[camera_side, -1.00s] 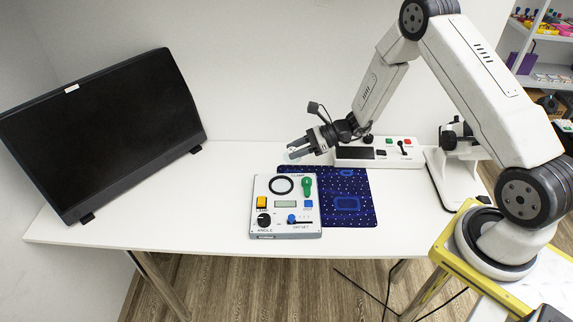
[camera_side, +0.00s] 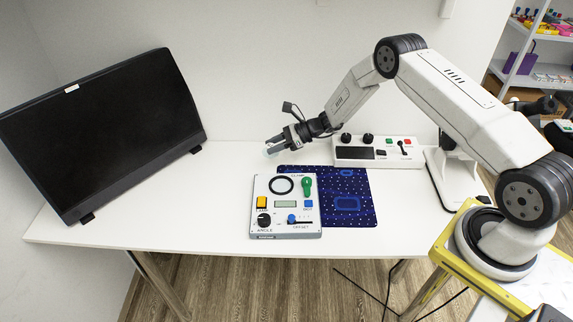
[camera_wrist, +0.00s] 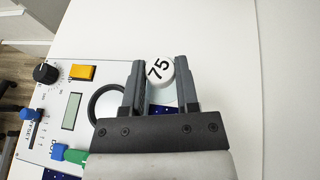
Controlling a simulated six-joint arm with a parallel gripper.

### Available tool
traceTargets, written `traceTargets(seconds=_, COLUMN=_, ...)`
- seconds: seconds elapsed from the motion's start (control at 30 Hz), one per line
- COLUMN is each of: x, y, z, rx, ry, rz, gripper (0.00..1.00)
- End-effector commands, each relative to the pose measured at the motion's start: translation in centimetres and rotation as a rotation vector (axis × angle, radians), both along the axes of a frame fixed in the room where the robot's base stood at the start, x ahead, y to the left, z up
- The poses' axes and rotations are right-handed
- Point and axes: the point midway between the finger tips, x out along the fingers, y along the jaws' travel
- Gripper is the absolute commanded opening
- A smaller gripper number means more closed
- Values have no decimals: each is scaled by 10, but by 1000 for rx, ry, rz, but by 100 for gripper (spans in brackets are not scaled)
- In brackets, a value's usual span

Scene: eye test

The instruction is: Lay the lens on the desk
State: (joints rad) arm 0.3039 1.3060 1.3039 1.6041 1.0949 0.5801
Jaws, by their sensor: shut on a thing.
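The lens (camera_wrist: 160,68) is a small round white disc marked 75, held between the two fingers of my gripper (camera_wrist: 156,82) in the wrist view. In the side view my gripper (camera_side: 274,146) is at the far part of the white desk (camera_side: 190,215), behind the test panel. The lens shows there only as a small pale spot at the fingertips. It appears to be above the desk, but I cannot tell the exact gap. The grey test panel (camera_side: 257,229) has a black ring, knobs and a slider, and it also shows in the wrist view (camera_wrist: 59,88).
A dark blue patterned mat (camera_side: 361,187) lies right of and partly under the panel. A white control box (camera_side: 398,163) with knobs stands behind the mat. A large black monitor (camera_side: 105,135) stands at the left. The desk between monitor and panel is bare.

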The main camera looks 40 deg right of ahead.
Motion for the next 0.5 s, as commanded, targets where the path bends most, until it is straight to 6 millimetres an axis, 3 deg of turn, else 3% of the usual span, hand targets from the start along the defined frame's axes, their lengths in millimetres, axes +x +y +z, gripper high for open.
traceTargets(seconds=0.5, x=31, y=-1, z=-39, rx=0, ry=0, rz=1, gripper=0)
